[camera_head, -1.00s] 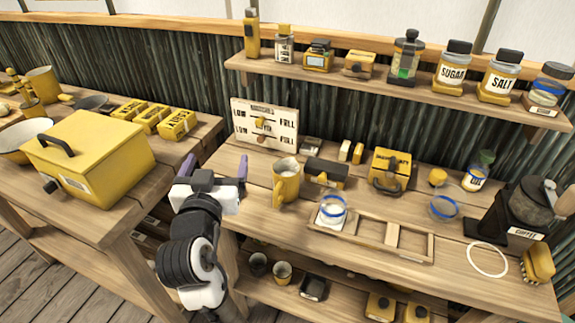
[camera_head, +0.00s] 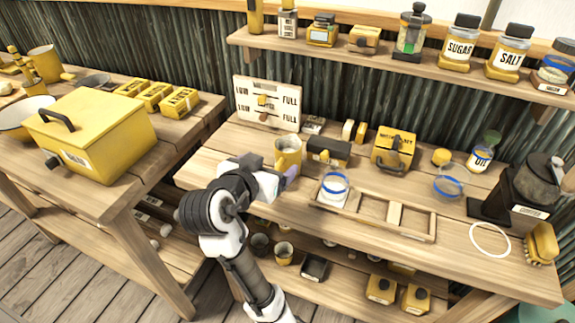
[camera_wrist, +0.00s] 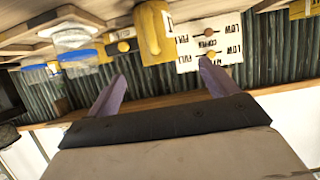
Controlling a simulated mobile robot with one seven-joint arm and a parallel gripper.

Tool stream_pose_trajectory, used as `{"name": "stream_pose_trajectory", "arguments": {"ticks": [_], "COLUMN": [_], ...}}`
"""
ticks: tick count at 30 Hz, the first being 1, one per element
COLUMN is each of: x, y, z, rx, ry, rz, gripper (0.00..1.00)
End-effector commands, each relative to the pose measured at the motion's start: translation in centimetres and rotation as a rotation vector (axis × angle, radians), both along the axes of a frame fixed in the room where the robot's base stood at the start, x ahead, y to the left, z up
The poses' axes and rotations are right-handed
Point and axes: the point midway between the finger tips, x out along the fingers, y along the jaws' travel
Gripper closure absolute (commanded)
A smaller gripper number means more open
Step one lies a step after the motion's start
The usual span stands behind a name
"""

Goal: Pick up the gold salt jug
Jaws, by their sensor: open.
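A gold jug (camera_head: 287,160) with a handle stands upright on the right-hand table, in front of the level board. In the wrist view, which is upside down, the jug (camera_wrist: 153,35) shows at the top, ahead of and between my fingers. A jar labelled SALT (camera_head: 510,57) with a dark lid stands on the wall shelf. My gripper (camera_head: 288,175) is beside the jug's near side; the head view does not show clearly whether they touch. In the wrist view my gripper (camera_wrist: 162,70) has its two purple fingers spread, with nothing held between them.
A glass with a blue band (camera_head: 333,190) stands right of my gripper in a wooden frame (camera_head: 375,225). A white board reading LOW and FULL (camera_head: 268,100) stands behind the jug. A yellow box with a black handle (camera_head: 90,140) is on the left table. The shelf (camera_head: 400,70) overhangs the back.

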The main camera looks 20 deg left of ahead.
Motion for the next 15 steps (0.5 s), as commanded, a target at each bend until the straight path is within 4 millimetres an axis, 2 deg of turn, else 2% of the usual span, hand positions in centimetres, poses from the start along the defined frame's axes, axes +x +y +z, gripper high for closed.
{"name": "stream_pose_trajectory", "arguments": {"ticks": [3,11,15], "x": [1.9,3.7,5.6], "y": [-0.2,-0.3,-0.6], "z": [-0.5,-1.3,-2.1], "rx": [-0.001,0.001,-0.001], "ry": [0.002,0.001,0.003], "rz": [-0.003,0.0,-0.003], "gripper": [0.14,0.14,0.14]}}
